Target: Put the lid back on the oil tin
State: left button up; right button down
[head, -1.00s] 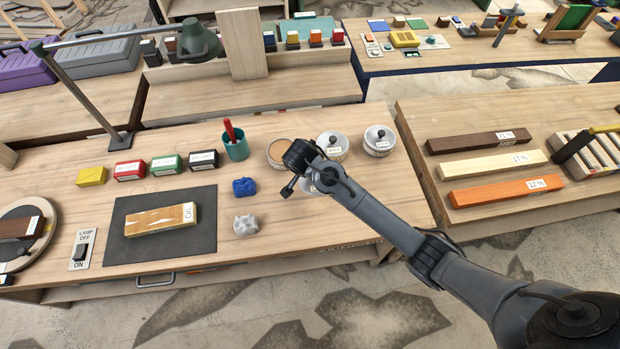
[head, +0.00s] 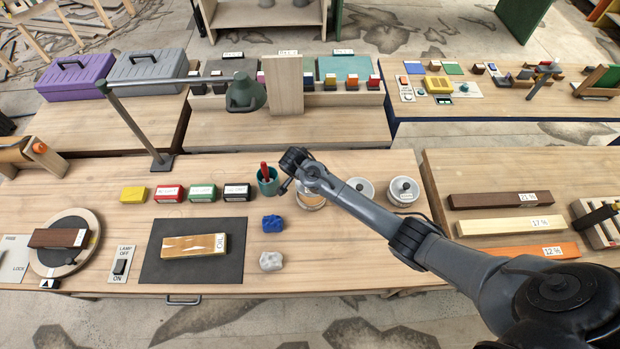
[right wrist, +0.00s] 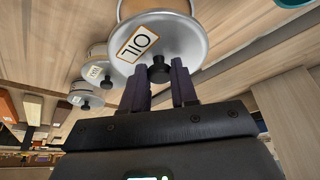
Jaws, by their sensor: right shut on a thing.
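In the right wrist view, my right gripper (right wrist: 158,85) is shut on the dark knob of a round grey lid (right wrist: 185,38) labelled OIL. The lid is tilted in this view. Just beyond it is the rim of a round tin (right wrist: 152,6) with tan showing inside; I cannot tell if they touch. In the head view, my right gripper reaches over the open tin (head: 311,205) and partly hides it. The lid is not clearly seen there. My left gripper is not in view.
Two lidded tins (head: 360,188) (head: 404,190) stand to the right of the open tin. A teal cup (head: 269,184) with a red item stands close on its left. Blue (head: 272,223) and grey (head: 271,261) lumps lie in front, beside a dark mat (head: 155,265) bearing a wooden block.

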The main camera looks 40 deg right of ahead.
jog(key=shift+f+b, duration=2.1)
jog(key=shift+b, duration=0.15)
jog(key=shift+f+b, duration=0.45)
jog(key=shift+f, duration=0.5)
jog(key=shift+p, duration=0.35)
jog(key=shift+f+p, duration=0.15)
jog(key=shift+p, duration=0.25)
dwell(0.5)
jog(key=shift+p, duration=0.3)
